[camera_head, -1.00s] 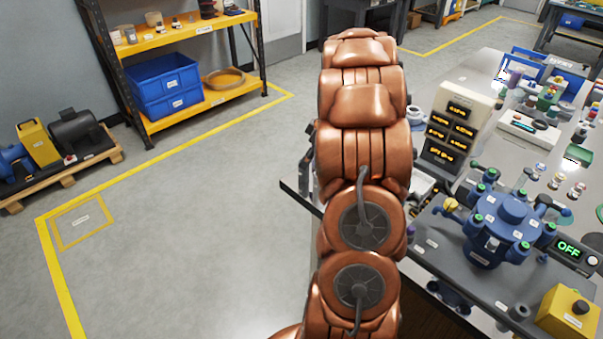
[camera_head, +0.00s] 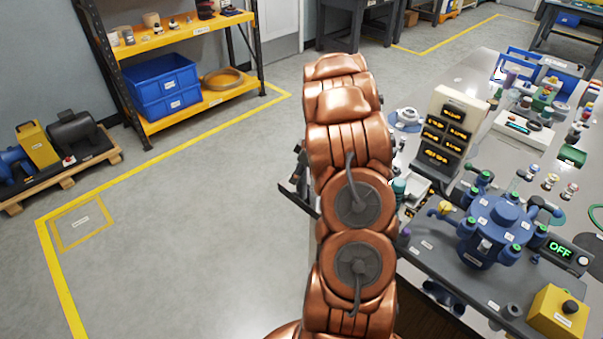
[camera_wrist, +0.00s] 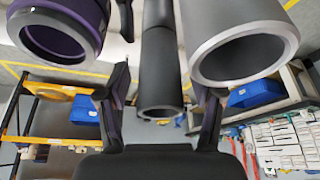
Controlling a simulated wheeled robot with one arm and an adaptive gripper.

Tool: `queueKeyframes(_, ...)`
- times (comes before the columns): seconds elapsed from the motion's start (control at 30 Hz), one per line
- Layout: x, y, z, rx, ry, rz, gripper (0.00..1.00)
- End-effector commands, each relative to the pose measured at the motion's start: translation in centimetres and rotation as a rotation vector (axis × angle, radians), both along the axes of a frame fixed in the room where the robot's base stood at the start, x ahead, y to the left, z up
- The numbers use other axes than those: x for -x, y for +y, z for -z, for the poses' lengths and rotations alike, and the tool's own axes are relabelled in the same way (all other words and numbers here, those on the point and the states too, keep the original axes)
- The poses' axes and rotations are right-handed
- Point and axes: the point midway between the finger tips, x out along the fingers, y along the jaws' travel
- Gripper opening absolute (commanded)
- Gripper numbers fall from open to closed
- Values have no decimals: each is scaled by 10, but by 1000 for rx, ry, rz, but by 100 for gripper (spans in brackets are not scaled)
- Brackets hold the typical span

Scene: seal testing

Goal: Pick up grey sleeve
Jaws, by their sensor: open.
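In the wrist view my gripper (camera_wrist: 160,92) is open, with one finger on each side of a slim dark grey tube (camera_wrist: 160,65). The tube shows its open round end, and I cannot tell whether the fingers touch it. A wider grey sleeve (camera_wrist: 232,40) with a bright rim is close by on the right, outside the fingers. A black and purple ring-ended sleeve (camera_wrist: 62,32) is on the left. I cannot tell which grey piece the task names. In the head view my copper arm hides the gripper and these pieces.
The workbench on the right holds a blue valved vessel (camera_head: 497,228), a yellow button box (camera_head: 560,312) and a display panel (camera_head: 445,135). A shelf with blue bins (camera_head: 165,88) stands at the back left.

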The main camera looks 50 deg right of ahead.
Motion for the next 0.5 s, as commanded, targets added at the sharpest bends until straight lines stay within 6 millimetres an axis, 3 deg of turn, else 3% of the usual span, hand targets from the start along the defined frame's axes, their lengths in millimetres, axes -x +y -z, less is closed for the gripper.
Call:
queueKeyframes(0.07, 0, 0, 0, 0, 0, 0, 66)
queueKeyframes(0.5, 0, 0, -1, 1, 0, 0, 20)
